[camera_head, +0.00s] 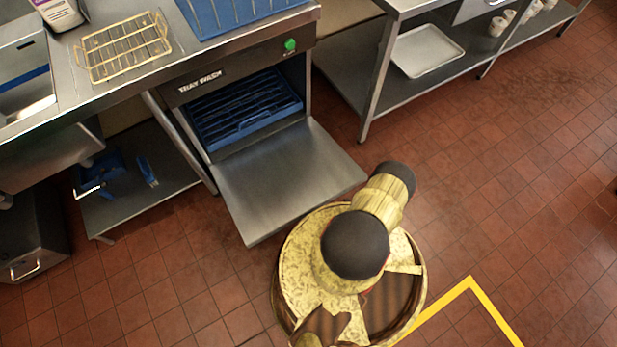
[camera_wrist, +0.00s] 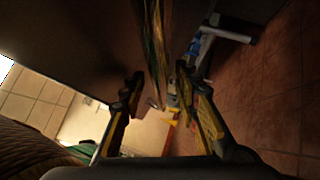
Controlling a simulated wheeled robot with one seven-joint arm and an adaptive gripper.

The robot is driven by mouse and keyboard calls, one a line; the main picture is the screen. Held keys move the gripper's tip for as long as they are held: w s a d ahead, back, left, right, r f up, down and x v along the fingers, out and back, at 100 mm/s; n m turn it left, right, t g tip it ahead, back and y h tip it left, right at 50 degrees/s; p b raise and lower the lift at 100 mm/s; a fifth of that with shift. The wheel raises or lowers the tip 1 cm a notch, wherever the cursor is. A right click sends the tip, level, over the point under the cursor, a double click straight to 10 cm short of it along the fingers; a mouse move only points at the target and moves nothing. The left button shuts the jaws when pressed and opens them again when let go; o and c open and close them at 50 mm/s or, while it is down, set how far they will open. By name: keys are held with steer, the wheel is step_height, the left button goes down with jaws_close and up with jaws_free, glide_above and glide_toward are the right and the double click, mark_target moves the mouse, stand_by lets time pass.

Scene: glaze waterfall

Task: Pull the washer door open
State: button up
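The tray washer (camera_head: 245,80) stands under the steel counter, with "TRAY WASH" on its front. Its steel door (camera_head: 285,180) is swung down and lies out roughly level, so the opening shows. A blue rack (camera_head: 240,108) sits inside. My gripper (camera_wrist: 160,75) shows in the wrist view with its two fingers apart and nothing visibly clamped. A streaked shiny surface rises beyond the fingers; I cannot tell whether it is the door or whether they touch it. In the head view my arm is beside the door's near right corner and the gripper is hidden.
A wire rack (camera_head: 122,48) and a blue rack (camera_head: 235,10) lie on the counter. A steel table with a tray (camera_head: 427,51) on its lower shelf stands to the right. The tiled floor (camera_head: 510,190) at right is clear, with a yellow line (camera_head: 470,280) near my base.

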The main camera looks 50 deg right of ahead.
steer(key=v, duration=0.7)
steer(key=shift+s, duration=0.25)
steer(key=shift+d, duration=0.1)
stand_by(0.4)
